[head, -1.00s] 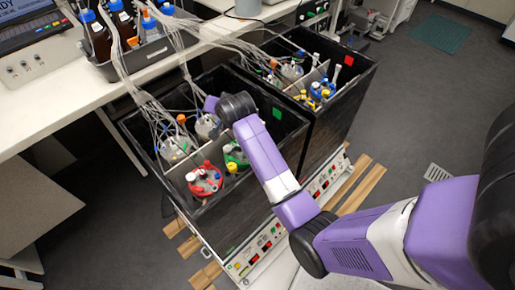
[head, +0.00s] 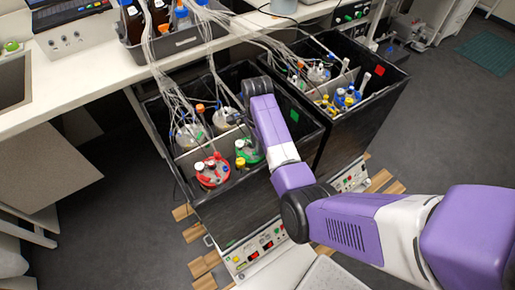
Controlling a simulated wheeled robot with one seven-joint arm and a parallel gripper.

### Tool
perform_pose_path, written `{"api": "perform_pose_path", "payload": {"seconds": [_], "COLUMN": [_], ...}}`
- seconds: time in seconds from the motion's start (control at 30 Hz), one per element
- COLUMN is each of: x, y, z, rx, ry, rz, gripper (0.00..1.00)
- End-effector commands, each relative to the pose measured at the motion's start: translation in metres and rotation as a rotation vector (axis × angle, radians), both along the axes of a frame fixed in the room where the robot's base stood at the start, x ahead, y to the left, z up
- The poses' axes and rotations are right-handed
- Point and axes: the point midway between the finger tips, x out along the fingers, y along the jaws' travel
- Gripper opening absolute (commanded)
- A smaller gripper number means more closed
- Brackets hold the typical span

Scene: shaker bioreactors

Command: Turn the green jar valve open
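The green-lidded jar (head: 252,157) stands in the front right compartment of the left black box. A yellow cap (head: 240,162) shows at its left front edge. My arm covers part of the lid, and I cannot make out its valve clearly. My gripper (head: 238,120) is small and dark in the head view, behind the green lid as seen here and close to it. I cannot tell whether it touches anything or whether its fingers are open.
A red-lidded jar (head: 211,170) stands left of the green one. Grey-lidded jars (head: 189,135) with tubes are behind. A second black box (head: 352,128) is at right. Tubes run down from the bench (head: 95,75). Floor is clear at lower left.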

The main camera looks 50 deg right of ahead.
Motion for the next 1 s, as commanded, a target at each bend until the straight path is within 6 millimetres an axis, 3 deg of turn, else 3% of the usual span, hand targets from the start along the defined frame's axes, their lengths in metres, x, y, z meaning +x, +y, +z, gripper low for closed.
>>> {"api": "perform_pose_path", "payload": {"seconds": [0.2,0.53,0.67,1.0], "x": [0.0,0.0,0.0,0.0], "y": [0.0,0.0,0.0,0.0], "z": [-0.023,-0.027,-0.027,-0.026], "rx": [0.0,-0.001,-0.001,-0.001], "ry": [0.001,-0.001,-0.001,-0.001], "rz": [0.001,0.002,0.002,0.015], "gripper": [0.23,0.23,0.0,0.0]}}
